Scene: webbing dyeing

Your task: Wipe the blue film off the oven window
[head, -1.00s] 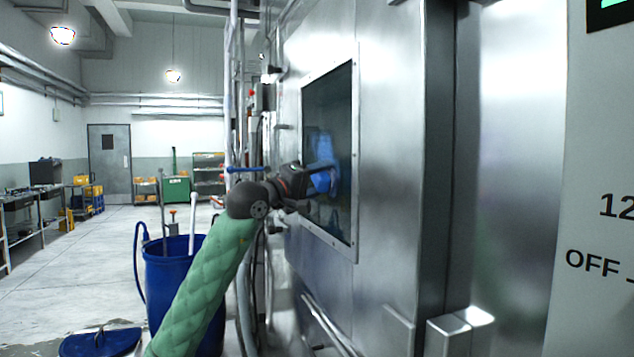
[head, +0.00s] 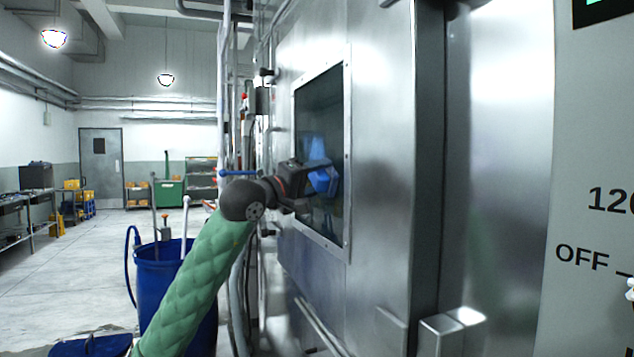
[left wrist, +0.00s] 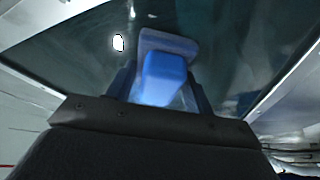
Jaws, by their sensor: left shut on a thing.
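The oven window (head: 318,215) is a dark glass pane in a riveted metal frame on the steel oven's side. My left gripper (head: 318,170) is at mid-height of the pane, shut on a blue block (head: 322,181). The block also shows in the left wrist view (left wrist: 163,78), between the fingers and close to the glass; I cannot tell whether it touches. A lighter blue patch (head: 312,146) shows on the glass just above the block; it may be film or a reflection. Faint bluish smears (left wrist: 240,103) show on the glass in the left wrist view. My right gripper is out of view.
The steel oven wall (head: 380,200) stands close on the right, with a metal box (head: 450,335) jutting out low. A blue barrel (head: 160,280) with poles stands left of my left arm. Pipes run beside the window. Open floor (head: 70,270) lies further left.

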